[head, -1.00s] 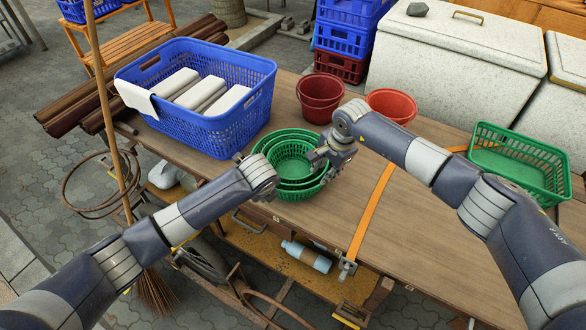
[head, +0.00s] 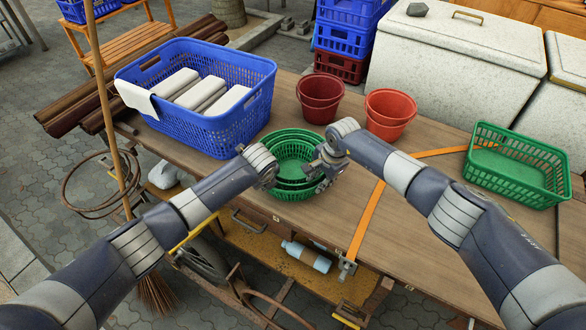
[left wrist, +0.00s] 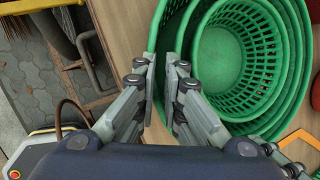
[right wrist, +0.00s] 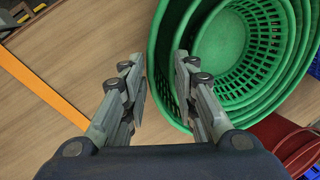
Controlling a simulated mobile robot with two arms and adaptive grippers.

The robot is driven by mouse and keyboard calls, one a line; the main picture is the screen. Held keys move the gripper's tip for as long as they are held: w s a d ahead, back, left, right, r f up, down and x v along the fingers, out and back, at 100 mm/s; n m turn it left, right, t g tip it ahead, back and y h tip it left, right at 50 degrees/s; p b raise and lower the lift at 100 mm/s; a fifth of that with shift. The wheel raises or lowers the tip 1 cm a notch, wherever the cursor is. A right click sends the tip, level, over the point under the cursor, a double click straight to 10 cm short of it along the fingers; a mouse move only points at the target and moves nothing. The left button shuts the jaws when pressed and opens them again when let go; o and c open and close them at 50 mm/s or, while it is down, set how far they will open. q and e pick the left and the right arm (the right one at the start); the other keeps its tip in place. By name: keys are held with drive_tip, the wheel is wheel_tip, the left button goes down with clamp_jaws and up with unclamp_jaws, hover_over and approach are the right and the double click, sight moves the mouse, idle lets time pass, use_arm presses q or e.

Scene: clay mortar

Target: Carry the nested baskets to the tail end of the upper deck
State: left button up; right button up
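The nested green round baskets (head: 292,152) stand upright on the wooden upper deck (head: 410,230) of a cart, near its front edge. My left gripper (head: 272,182) is at their left side. In the left wrist view its fingers (left wrist: 161,85) are apart by a narrow gap, with the outer basket's rim (left wrist: 163,22) just beyond. My right gripper (head: 318,172) is at their right side. In the right wrist view its fingers (right wrist: 160,85) are wider apart, with the basket wall (right wrist: 165,75) partly between them in the picture. Whether either touches the rim cannot be told.
A blue basket (head: 215,130) with white bundles stands left behind the green ones. Two red buckets (head: 320,98) (head: 390,113) stand behind right. A green rectangular basket (head: 515,180) is at far right. An orange strap (head: 368,220) crosses the deck; the wood around it is mostly clear.

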use_arm(q)
drive_tip(key=shift+c, duration=0.6)
use_arm(e)
drive_tip(key=shift+c, duration=0.4)
use_arm(q)
clamp_jaws()
use_arm(e)
clamp_jaws()
use_arm(q)
drive_tip(key=shift+r, duration=0.1)
use_arm(e)
drive_tip(key=shift+r, duration=0.1)
